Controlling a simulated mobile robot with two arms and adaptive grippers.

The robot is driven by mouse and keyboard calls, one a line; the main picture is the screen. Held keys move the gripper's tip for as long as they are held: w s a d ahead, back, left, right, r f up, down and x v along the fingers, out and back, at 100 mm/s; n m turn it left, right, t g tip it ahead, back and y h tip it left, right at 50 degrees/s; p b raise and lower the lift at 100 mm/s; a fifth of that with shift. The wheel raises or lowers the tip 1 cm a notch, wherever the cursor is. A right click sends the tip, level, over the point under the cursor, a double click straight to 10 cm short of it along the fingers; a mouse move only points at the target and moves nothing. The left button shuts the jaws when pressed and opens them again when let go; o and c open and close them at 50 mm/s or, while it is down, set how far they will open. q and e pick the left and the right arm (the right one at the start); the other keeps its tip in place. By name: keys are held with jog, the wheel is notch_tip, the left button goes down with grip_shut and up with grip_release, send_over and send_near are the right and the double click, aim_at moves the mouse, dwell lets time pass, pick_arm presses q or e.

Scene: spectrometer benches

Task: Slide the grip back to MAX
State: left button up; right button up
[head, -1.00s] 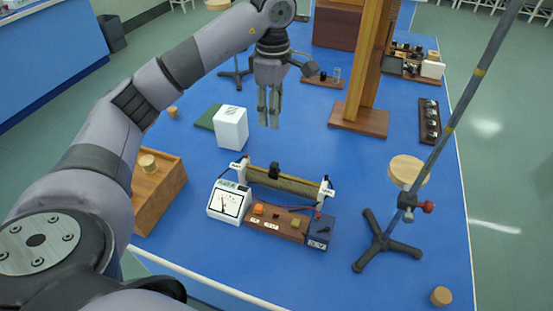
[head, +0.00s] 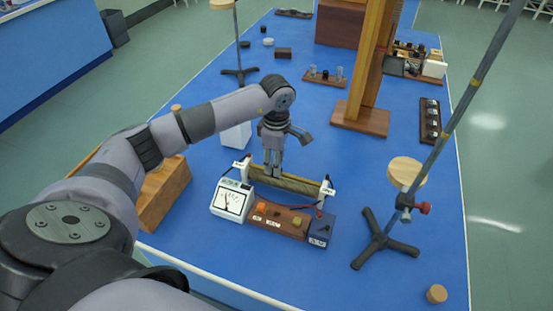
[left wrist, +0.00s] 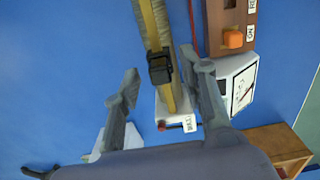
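The sliding resistor (head: 298,184) lies across the blue bench, with a white end stand at each end. Its black grip (left wrist: 159,67) sits on the bar in the left wrist view; in the head view my gripper hides it. My left gripper (head: 273,174) points down at the resistor. In the left wrist view its fingers (left wrist: 160,70) are apart, one on each side of the bar, with the grip between them. The grip looks closer to the right-hand finger; contact cannot be told. The small end label (left wrist: 188,124) is not clearly legible. My right gripper is not in view.
A white meter (head: 229,199) and a wooden switch board (head: 279,219) with an orange button stand just in front of the resistor. A white box (head: 236,137) is behind it. A wooden box (head: 165,190) lies left, a tripod stand (head: 380,240) right.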

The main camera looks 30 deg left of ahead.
pick_arm(q)
jog(key=shift+f, duration=0.25)
grip_shut()
dwell(0.4)
dwell(0.4)
